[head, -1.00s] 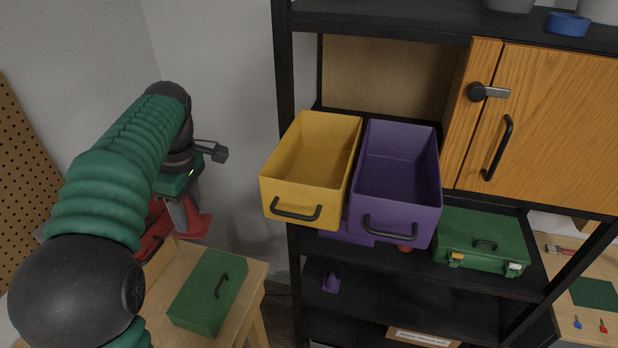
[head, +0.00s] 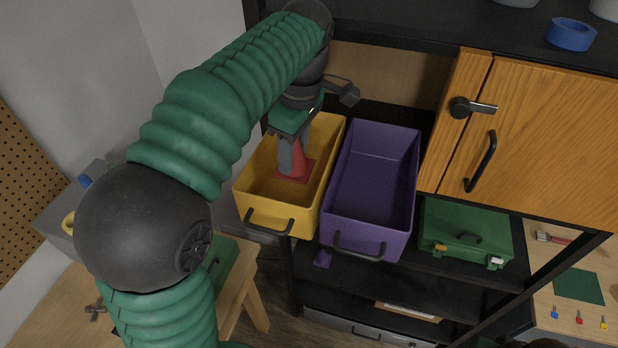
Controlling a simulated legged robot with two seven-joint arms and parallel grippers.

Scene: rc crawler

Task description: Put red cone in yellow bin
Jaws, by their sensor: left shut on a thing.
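The yellow bin (head: 269,214) sticks out from the black shelf in the middle of the head view, its open top facing up. The red cone (head: 297,165) is upright inside the bin's outline, with its square base low between the walls. I cannot tell whether its base touches the bin floor. My left gripper (head: 292,158) points down into the bin and is shut on the cone's upper part, hiding some of it. My right gripper is not in view.
A purple bin (head: 369,226) stands right beside the yellow bin. A wooden cabinet door (head: 550,130) and a green toolbox (head: 465,232) are further right. A purple cone (head: 322,259) is on the shelf below. A workbench (head: 575,270) holds small tools.

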